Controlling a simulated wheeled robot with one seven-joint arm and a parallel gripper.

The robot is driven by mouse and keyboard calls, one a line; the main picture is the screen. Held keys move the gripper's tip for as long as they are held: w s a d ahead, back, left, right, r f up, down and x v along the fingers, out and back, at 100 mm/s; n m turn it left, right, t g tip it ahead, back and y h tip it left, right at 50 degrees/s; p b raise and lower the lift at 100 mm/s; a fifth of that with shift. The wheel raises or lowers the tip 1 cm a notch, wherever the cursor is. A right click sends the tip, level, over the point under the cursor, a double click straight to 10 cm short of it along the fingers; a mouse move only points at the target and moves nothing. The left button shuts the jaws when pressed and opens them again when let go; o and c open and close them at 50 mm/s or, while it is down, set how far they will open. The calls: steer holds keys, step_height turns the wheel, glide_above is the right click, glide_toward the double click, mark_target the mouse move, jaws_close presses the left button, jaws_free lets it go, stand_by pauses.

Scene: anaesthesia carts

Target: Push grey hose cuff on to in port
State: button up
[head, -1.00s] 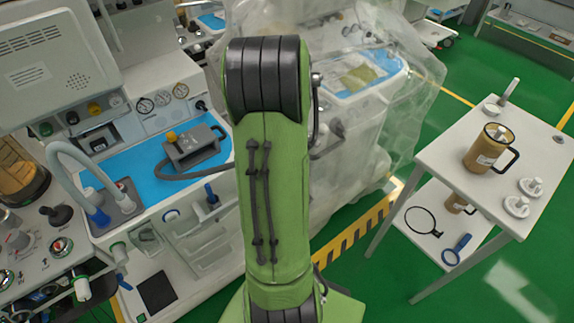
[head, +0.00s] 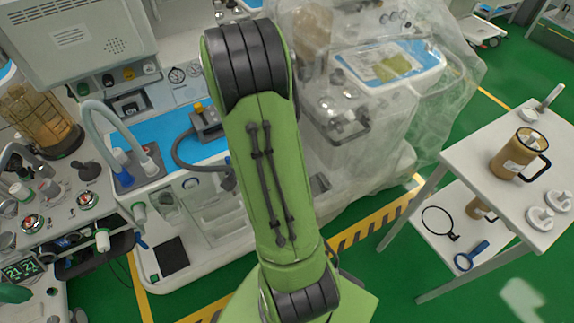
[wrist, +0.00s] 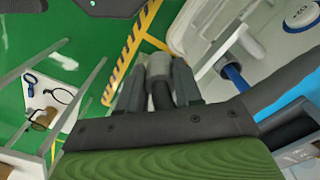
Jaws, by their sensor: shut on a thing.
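My gripper (wrist: 159,75) shows in the wrist view, its two dark fingers shut on the grey hose cuff (wrist: 159,66). A dark part shows between the fingers below the cuff. In the head view my green arm hides the gripper and the cuff. A dark grey hose (head: 177,150) loops from a grey box with a yellow knob (head: 206,119) on the blue worktop and passes behind my arm. A thick dark hose (wrist: 278,92) also runs along the right of the wrist view. I cannot make out which fitting is the in port. The cuff appears clear of any port.
A plastic-draped cart (head: 440,100) is behind my arm. At right, a white table (head: 470,150) holds a brown mug (head: 519,155). Green floor is open between them.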

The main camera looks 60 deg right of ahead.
steer(key=w+a+f+n, duration=0.4)
steer(key=w+a+n, duration=0.3)
steer(key=a, duration=0.2)
steer(key=w+a+f+n, duration=0.4)
steer(key=w+a+n, duration=0.3)
steer(key=a+n, duration=0.1)
steer(key=shift+a+f, duration=0.3)
steer(key=shift+a, duration=0.45)
